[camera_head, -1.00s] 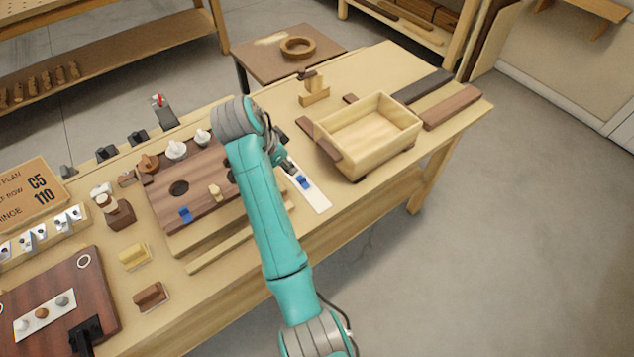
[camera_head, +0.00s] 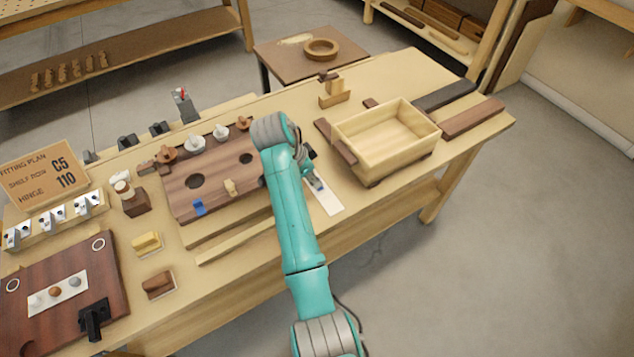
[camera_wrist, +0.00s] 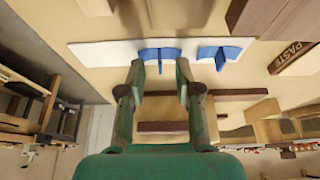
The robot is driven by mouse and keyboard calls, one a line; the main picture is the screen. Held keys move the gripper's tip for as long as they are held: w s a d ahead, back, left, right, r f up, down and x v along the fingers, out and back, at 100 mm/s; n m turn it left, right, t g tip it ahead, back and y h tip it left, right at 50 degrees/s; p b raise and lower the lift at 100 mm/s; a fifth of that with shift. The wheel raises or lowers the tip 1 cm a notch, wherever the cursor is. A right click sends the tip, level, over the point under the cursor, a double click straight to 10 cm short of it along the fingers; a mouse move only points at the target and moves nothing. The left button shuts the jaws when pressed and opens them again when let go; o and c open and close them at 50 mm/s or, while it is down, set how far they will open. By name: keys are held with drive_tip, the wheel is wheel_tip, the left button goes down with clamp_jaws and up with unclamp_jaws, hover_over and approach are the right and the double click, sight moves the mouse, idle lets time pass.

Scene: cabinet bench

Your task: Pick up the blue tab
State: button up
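In the wrist view, two blue tabs sit on a white strip (camera_wrist: 100,52). One blue tab (camera_wrist: 160,54) is straight ahead of my gripper (camera_wrist: 160,70), with its thin upright rib between the lines of the two fingers. The other blue tab (camera_wrist: 219,54) is to the right, outside the fingers. My gripper is open, its fingertips apart and close to the nearer tab; I cannot tell whether they touch the strip. In the head view my gripper (camera_head: 312,180) is low over the white strip (camera_head: 328,203) and mostly hides the tabs there.
Another blue piece (camera_head: 199,207) is on the brown board with holes (camera_head: 215,180), left of my arm. A wooden box (camera_head: 390,145) stands right of the strip. A yellow block (camera_head: 146,243) and brown block (camera_head: 158,285) lie at the front left.

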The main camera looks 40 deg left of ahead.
drive_tip(key=shift+x, duration=0.85)
clamp_jaws()
drive_tip(key=shift+r, duration=0.1)
